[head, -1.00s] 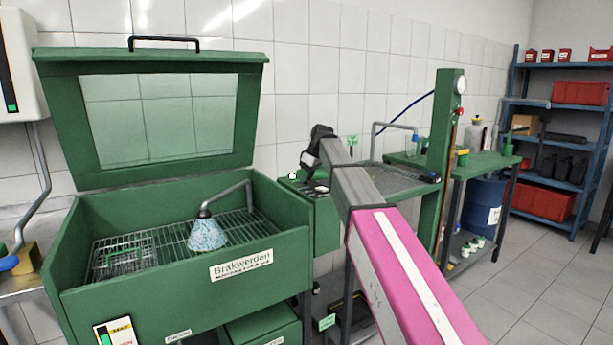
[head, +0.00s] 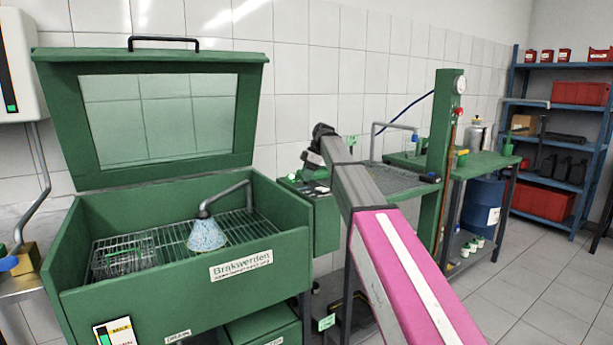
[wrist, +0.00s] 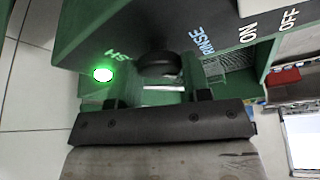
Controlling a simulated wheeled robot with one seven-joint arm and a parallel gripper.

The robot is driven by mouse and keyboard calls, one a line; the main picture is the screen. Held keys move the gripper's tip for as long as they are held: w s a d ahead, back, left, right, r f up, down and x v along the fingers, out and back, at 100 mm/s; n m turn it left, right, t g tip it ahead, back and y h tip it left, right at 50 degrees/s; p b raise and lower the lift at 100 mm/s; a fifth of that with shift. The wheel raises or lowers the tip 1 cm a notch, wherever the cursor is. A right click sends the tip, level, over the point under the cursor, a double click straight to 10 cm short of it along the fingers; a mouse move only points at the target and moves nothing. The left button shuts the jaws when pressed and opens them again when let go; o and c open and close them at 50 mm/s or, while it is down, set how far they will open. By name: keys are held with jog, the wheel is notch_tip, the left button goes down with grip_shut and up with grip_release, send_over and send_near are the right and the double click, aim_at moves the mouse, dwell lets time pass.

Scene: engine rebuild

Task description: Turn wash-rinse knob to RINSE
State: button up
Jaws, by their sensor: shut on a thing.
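The wash-rinse knob (wrist: 157,64) is dark and round on the green control box (wrist: 110,30). In the wrist view, it sits between a partly hidden label ending in "SH" and the word RINSE. My gripper (wrist: 157,82) has its two fingers on either side of the knob and is shut on it. The knob's pointer cannot be made out. In the head view, the control box (head: 325,228) stands right of the washer, and my arm hides the knob and the fingertips.
A lit green lamp (wrist: 103,75) is beside the knob. ON and OFF labels are on the other side, past RINSE. The green parts washer (head: 290,215) with its lid up stands to the left. A green post (head: 447,150) and a bench are to the right.

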dwell(0.4)
jog(key=o, duration=0.9)
jog(key=v, duration=1)
jog(key=shift+r, duration=0.4)
jog(key=shift+d, duration=0.15)
